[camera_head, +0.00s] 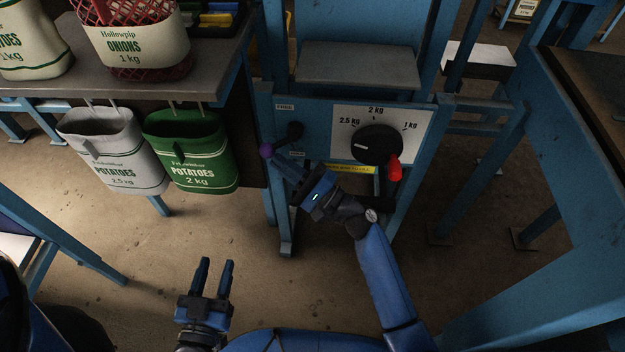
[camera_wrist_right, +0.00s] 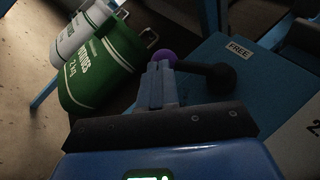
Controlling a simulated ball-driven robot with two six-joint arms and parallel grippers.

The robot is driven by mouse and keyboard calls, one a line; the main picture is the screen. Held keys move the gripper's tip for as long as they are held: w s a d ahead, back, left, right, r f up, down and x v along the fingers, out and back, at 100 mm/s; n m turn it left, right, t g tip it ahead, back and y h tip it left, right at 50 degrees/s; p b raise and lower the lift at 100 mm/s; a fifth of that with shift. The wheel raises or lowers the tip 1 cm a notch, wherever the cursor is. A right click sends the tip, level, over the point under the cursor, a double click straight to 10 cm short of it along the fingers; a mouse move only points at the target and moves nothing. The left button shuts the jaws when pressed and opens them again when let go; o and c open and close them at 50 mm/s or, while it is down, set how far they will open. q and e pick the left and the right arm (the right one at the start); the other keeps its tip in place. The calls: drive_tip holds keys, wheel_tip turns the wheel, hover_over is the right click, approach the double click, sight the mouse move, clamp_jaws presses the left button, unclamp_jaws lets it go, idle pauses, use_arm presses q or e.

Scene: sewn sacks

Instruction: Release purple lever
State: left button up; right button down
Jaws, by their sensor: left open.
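The purple lever has a round purple knob (camera_head: 266,150) on a black arm, on the blue front panel of the stand. The lever slants down and left from its pivot, and the knob also shows in the right wrist view (camera_wrist_right: 165,57). My right gripper (camera_head: 275,160) reaches the knob from below right. In the right wrist view its fingers (camera_wrist_right: 157,72) are close together and their tips meet the knob, hiding its lower part. My left gripper (camera_head: 216,264) is open and empty, low in the head view and well away from the lever.
Green (camera_head: 191,153) and white (camera_head: 113,150) potato sacks hang from the table edge (camera_head: 205,90) at left. Blue frame posts stand at right. Open floor lies around my left gripper.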

sight(267, 156)
drive_tip(key=b, duration=0.2)
drive_tip(key=a+m+t+y+b, duration=0.1)
drive_tip(key=b, duration=0.2)
drive_tip(key=shift+a+r+y, duration=0.2)
drive_tip(key=shift+a+y, duration=0.05)
drive_tip(key=shift+y, duration=0.05)
drive_tip(key=shift+a+r+b, duration=0.35)
drive_tip(key=shift+r+b, duration=0.05)
drive_tip(key=shift+b, duration=0.1)
use_arm(q)
wheel_tip(267, 156, down, 8)
use_arm(e)
drive_tip(key=shift+a+r, duration=0.5)
drive_tip(key=shift+r, duration=0.2)
drive_tip(key=shift+a+r, duration=0.1)
drive_tip(key=shift+r, duration=0.05)
use_arm(q)
drive_tip(key=shift+f+b, duration=0.1)
drive_tip(key=shift+b, duration=0.2)
use_arm(e)
drive_tip(key=shift+m, duration=0.3)
